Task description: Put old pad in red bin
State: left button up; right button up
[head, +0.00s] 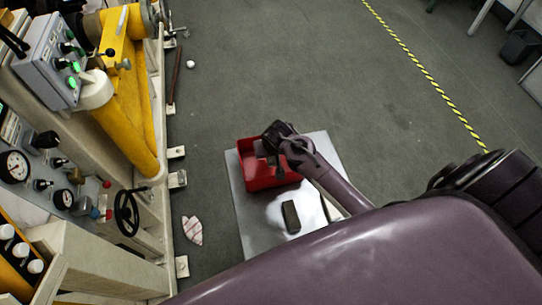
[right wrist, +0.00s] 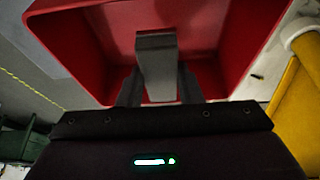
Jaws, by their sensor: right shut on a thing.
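My right gripper (head: 270,148) is over the red bin (head: 254,181), pointing down toward its opening. In the right wrist view, its two fingers (right wrist: 158,88) are shut on a grey block-like pad (right wrist: 156,62). The red bin (right wrist: 82,38) spreads out beyond and around the pad in that view. The pad appears to be above the bin's inside; whether it touches the bin I cannot tell. A second, dark block-like pad (head: 291,217) lies on the pale metal surface in front of the bin. My left gripper is not in view.
The bin stands on a pale metal tabletop (head: 250,222). A machine with a yellow pipe (head: 128,125), gauges and a handwheel (head: 127,212) stands at left. A red-and-white cloth (head: 192,230) lies on the floor. The floor beyond the table is mostly clear.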

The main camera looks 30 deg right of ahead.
aim_at(271, 160)
notch_tip(271, 160, down, 3)
jog(key=shift+f, duration=0.4)
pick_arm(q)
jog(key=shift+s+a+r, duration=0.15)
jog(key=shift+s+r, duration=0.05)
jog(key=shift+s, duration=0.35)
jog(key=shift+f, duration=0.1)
pick_arm(e)
jog(key=shift+f, duration=0.15)
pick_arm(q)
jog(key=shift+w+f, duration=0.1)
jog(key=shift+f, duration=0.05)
pick_arm(e)
jog(key=shift+f, duration=0.4)
jog(key=shift+f, duration=0.1)
jog(key=o, duration=1.1)
jog(key=shift+c, duration=0.2)
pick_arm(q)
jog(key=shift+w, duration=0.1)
